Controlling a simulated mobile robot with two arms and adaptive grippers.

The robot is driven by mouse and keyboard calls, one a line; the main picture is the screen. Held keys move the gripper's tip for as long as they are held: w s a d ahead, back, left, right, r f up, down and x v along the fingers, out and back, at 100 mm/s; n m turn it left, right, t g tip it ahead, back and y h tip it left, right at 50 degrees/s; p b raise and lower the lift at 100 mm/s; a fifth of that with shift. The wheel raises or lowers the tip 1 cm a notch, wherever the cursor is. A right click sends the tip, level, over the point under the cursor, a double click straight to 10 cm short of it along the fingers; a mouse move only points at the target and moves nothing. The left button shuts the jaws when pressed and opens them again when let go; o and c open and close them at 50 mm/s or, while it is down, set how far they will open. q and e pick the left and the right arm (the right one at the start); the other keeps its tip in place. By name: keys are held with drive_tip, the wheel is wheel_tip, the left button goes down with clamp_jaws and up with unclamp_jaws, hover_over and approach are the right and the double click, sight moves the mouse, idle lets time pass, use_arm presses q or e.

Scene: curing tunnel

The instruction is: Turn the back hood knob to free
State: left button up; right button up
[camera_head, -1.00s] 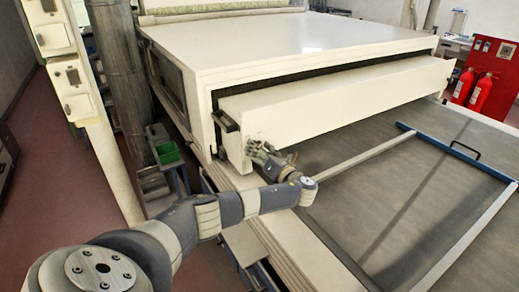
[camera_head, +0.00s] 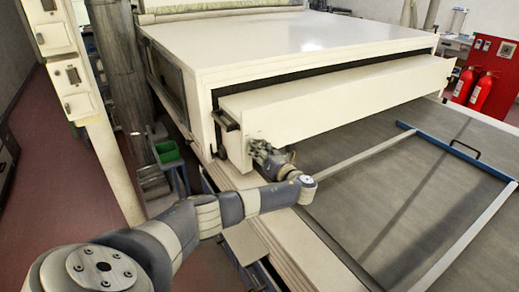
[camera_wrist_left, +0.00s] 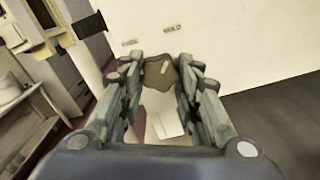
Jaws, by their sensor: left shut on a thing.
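The back hood knob (camera_wrist_left: 158,76) is a brown, rounded knob with a pale pointer mark, on the white end part of the hood (camera_head: 330,98). The pointer mark leans slightly right of straight up in the left wrist view. Two small labels stand above the knob; the right one (camera_wrist_left: 172,28) seems to read HOLD, and the left one (camera_wrist_left: 129,42) is too small to read. My left gripper (camera_head: 256,147) is at the hood's near left end, its fingers (camera_wrist_left: 162,68) shut on the knob from both sides. In the head view the gripper hides the knob. My right gripper is not in view.
The large white tunnel housing (camera_head: 290,45) stands behind the hood. A grey belt bed with a blue and white frame (camera_head: 450,153) lies to the right. A dark bracket (camera_wrist_left: 88,25) projects beside the knob. A green bin (camera_head: 167,152) and red extinguishers (camera_head: 482,90) stand farther off.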

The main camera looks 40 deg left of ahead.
use_arm(q)
drive_tip(key=shift+w+d+n+b, duration=0.15)
drive_tip(key=shift+n+b, duration=1.85)
drive_tip(key=shift+n, duration=2.25)
drive_tip(key=shift+w+a+n+b, duration=0.1)
drive_tip(key=shift+n+b, duration=1.9)
drive_tip(key=shift+n, duration=2.25)
drive_tip(key=o, duration=1.1)
drive_tip(key=shift+r, duration=0.1)
drive_tip(key=shift+d, duration=0.1)
